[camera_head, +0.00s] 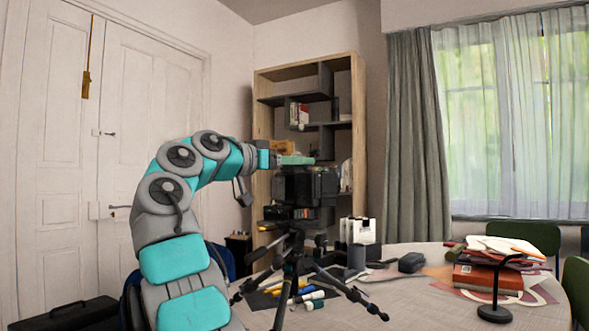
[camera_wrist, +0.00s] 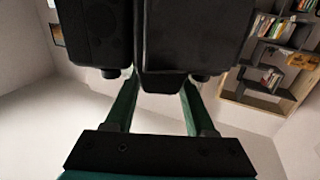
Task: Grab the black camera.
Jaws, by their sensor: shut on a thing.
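The black camera (camera_head: 306,187) is upright above a black tripod (camera_head: 290,262) on the table. I cannot tell whether it still touches the tripod head. My gripper (camera_head: 297,160) reaches in from the left, with its teal fingers at the camera's top. In the wrist view, the dark camera body (camera_wrist: 195,35) fills the top middle. My two green fingers (camera_wrist: 158,92) stand on either side of a narrower part of it and are shut on it. The fingertips are hidden by the camera.
The round table (camera_head: 410,310) holds markers (camera_head: 312,294), white boxes (camera_head: 357,231), a black stand (camera_head: 494,290) and stacked books (camera_head: 488,278). A wooden shelf (camera_head: 262,130) stands behind. The tripod legs spread widely over the table.

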